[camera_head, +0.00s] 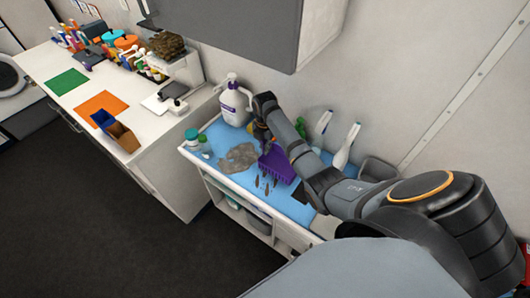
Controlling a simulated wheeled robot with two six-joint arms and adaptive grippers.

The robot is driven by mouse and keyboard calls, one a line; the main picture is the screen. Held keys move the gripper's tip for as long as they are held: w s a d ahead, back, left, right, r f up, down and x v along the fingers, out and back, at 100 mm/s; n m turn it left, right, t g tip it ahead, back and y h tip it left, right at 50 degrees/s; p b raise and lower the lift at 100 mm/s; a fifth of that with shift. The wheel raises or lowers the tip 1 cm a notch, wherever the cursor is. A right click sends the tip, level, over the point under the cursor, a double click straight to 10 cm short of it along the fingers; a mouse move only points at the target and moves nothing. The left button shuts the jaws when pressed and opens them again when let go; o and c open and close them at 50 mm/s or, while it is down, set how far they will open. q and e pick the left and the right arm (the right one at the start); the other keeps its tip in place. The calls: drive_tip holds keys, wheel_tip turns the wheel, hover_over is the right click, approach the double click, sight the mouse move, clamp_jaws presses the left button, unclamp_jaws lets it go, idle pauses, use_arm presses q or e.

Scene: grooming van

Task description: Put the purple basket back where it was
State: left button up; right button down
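The purple basket (277,168) is on or just above the blue-topped low cabinet (214,136), partly behind my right arm. My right gripper (262,138) points down at the basket's back left edge, next to the white jug. Its fingers are small and dark here, so I cannot tell whether they are open or shut, or whether they touch the basket. My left gripper is not in view.
A white jug (235,104), a grey cloth (238,158), a teal-lidded jar (191,137) and white spray bottles (347,147) share the blue top. Small dark items lie in front of the basket. The white counter at left holds a green mat (68,81) and an orange mat (101,104).

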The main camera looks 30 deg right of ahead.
sight(276, 164)
drive_tip(key=shift+w+f, duration=0.2)
drive_tip(key=shift+f, duration=1.55)
drive_tip(key=shift+f, duration=0.1)
drive_tip(key=c, duration=1.5)
unclamp_jaws()
